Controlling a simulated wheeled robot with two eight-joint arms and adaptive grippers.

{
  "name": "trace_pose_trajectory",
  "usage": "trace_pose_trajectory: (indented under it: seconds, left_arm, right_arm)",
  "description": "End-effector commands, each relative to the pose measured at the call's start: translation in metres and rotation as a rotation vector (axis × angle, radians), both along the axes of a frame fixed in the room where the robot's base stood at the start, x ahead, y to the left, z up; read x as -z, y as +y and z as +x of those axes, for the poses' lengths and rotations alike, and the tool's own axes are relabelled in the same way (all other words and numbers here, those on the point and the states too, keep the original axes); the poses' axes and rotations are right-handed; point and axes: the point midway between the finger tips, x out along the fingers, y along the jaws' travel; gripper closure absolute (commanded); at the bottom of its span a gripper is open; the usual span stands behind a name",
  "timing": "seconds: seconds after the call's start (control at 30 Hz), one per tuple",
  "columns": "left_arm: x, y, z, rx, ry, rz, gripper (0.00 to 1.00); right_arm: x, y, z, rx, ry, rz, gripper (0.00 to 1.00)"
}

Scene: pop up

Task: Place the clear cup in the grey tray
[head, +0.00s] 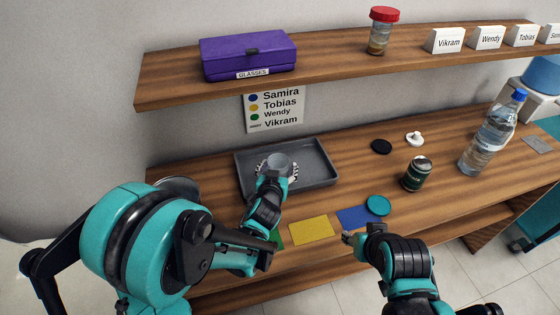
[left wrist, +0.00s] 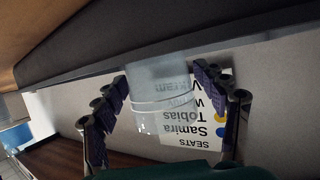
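The clear cup (head: 278,164) stands about upright over the left part of the grey tray (head: 318,178) in the head view. I cannot tell whether its base touches the tray floor. In the left wrist view the see-through cup (left wrist: 160,95) sits between the two fingertips of the left gripper (left wrist: 161,82). My right gripper (head: 349,238) is low at the shelf's front edge, apart from the cup; its fingers are too small to read.
Yellow (head: 311,230) and blue (head: 355,217) cards lie in front of the tray. A teal disc (head: 378,205), dark can (head: 416,174), water bottle (head: 492,135) and black disc (head: 381,146) are to the right. The upper shelf (head: 340,70) holds a purple case (head: 248,54).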

Motion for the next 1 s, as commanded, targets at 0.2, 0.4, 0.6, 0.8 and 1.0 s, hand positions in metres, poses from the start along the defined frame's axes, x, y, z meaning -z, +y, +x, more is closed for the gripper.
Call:
trace_pose_trajectory:
  seconds: [0.2,0.4,0.6,0.8,1.0]
  left_arm:
    - [-0.021,0.005,-0.047,0.002,0.0,0.0,0.28]
    - [-0.03,0.008,-0.073,0.001,0.0,0.0,0.28]
    - [-0.031,0.009,-0.08,0.0,0.0,0.001,0.28]
    - [-0.031,0.009,-0.08,0.0,0.0,0.0,0.28]
    - [-0.031,0.009,-0.08,0.0,0.0,0.0,0.28]
  right_arm:
    - [-0.017,0.0,0.0,0.0,0.0,0.0,0.6]
    - [-0.023,0.0,0.0,0.0,0.0,0.0,0.6]
    - [-0.024,0.0,0.0,0.0,0.0,0.0,0.6]
    - [-0.024,0.0,0.0,0.0,0.0,0.0,0.6]
    - [-0.024,0.0,0.0,0.0,0.0,0.0,0.6]
